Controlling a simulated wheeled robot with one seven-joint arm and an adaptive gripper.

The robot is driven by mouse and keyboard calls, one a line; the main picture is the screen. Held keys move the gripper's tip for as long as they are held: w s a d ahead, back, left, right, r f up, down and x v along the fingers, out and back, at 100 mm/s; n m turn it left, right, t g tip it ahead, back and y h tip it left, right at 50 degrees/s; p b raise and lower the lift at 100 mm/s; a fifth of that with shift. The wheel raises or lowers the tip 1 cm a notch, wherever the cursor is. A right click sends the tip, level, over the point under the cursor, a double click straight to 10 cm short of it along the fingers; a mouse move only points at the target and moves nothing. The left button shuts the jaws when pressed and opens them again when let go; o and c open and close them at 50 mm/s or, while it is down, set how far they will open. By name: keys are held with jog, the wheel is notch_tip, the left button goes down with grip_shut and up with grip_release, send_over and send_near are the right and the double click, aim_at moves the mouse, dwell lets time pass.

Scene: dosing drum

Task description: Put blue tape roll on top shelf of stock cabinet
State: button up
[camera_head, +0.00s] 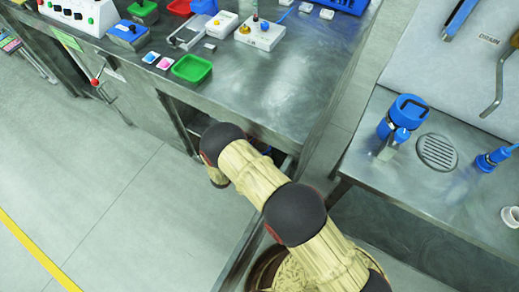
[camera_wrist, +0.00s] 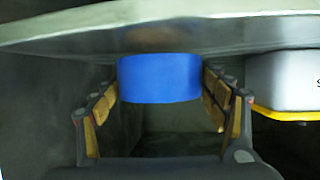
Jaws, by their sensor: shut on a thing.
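The blue tape roll (camera_wrist: 159,80) is between the two fingers of my gripper (camera_wrist: 160,100) in the wrist view. The fingers are shut on its left and right sides. The roll's upper edge is close under a pale metal panel edge (camera_wrist: 210,36); I cannot tell whether it touches. In the head view my arm reaches under the metal worktop into the cabinet (camera_head: 182,115). My gripper and the roll are hidden there. I cannot tell from these frames which shelf is in front of the roll.
A grey-white box with a yellow edge (camera_wrist: 283,82) is close on the right in the wrist view. The worktop (camera_head: 262,92) above carries a green tray (camera_head: 192,68) and several small devices. A second bench (camera_head: 400,175) stands at right.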

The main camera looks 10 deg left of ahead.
jog(key=shift+f, duration=0.6)
jog(key=shift+r, duration=0.15)
jog(key=o, duration=1.2)
jog(key=shift+f, duration=0.2)
jog(key=shift+o, duration=0.2)
jog(key=shift+r, duration=0.15)
